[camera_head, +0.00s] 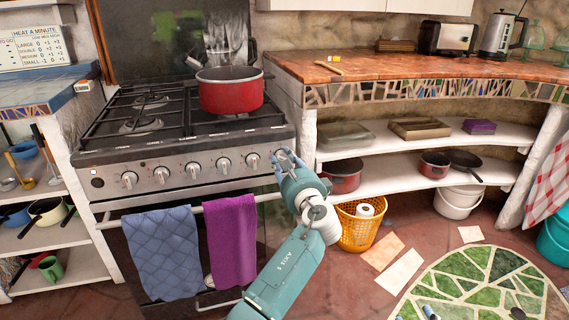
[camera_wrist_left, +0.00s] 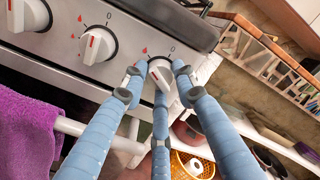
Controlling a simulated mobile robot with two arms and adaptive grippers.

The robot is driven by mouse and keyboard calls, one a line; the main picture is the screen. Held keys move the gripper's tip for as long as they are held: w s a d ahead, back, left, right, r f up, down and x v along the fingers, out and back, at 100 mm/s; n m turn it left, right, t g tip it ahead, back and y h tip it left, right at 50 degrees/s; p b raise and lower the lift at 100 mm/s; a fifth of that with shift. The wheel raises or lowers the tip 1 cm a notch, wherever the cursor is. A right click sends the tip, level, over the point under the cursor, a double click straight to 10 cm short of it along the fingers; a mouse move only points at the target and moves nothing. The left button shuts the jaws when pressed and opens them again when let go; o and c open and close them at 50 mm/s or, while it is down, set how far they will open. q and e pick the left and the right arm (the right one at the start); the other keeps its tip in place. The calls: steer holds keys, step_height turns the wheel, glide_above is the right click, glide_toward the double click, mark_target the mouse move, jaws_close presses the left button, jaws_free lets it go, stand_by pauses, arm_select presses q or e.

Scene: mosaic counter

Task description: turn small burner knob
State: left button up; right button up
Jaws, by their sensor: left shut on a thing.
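The small burner knob (camera_wrist_left: 162,72) is the rightmost white knob with a red mark on the stove's front panel. In the head view it is mostly hidden behind my left gripper. My left gripper (camera_head: 284,160) reaches up to the right end of the panel. In the left wrist view, its blue fingers (camera_wrist_left: 160,80) are closed around this knob, one on each side and one below. A 0 mark and a red flame mark show on the panel above it. At the bottom edge of the head view, small dark tips seem to belong to my right gripper; its state is unclear.
Several other knobs (camera_head: 161,175) line the panel to the left. A red pot (camera_head: 230,94) stands on the hob. A blue towel (camera_head: 162,250) and a purple towel (camera_head: 232,235) hang from the oven handle. A yellow basket (camera_head: 358,232) stands right of my arm.

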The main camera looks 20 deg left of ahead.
arm_select(q)
steer(key=shift+f, duration=0.15)
stand_by(0.3)
steer(key=o, duration=1.2)
steer(key=shift+c, duration=0.2)
steer(key=v, duration=0.7)
steer(key=shift+s+d, duration=0.15)
steer(key=shift+s, duration=0.1)
jaws_close()
